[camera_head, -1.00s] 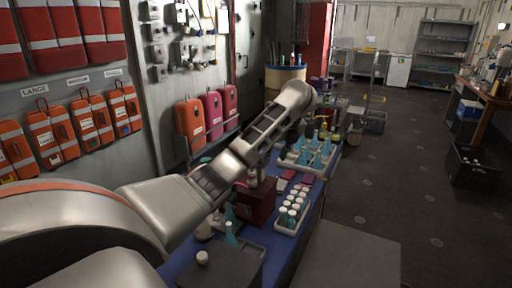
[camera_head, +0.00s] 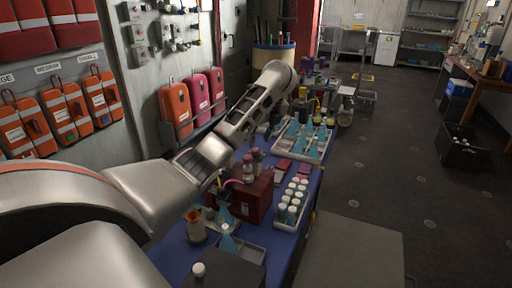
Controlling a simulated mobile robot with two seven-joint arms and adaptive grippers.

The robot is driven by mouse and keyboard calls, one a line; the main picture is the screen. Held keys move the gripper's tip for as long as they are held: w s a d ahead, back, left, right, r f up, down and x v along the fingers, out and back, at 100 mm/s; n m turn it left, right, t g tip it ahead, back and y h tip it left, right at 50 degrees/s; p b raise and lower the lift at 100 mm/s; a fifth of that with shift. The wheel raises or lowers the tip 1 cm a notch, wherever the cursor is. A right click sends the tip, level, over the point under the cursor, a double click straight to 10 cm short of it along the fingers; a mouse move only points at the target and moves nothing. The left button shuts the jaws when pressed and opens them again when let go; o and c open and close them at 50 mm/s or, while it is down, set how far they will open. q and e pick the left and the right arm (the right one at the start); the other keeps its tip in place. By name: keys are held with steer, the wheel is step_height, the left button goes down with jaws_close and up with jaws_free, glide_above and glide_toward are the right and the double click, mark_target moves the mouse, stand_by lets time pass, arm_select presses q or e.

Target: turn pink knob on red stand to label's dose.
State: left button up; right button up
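A dark red box-like stand (camera_head: 255,203) is on the blue table, below my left arm. A pale label shows on its front, too small to read. Small capped bottles (camera_head: 248,168) show at its top. A thin pink curved shape (camera_head: 232,182) is at its upper left; I cannot tell whether it is the pink knob. My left arm reaches from the left over the table, its far end above and beyond the stand. Dark parts below that end may be my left gripper (camera_head: 276,120); its fingers are not clear. My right gripper is not in view.
A tray of white-capped vials (camera_head: 280,217) is right of the stand. A tray with blue-filled flasks (camera_head: 325,151) is behind it. An orange-topped beaker (camera_head: 195,226) and a blue flask (camera_head: 227,241) are in front.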

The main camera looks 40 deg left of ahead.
mark_target(256, 150)
arm_select(q)
steer(key=shift+x, duration=2.85)
steer(key=shift+r, duration=0.1)
jaws_close()
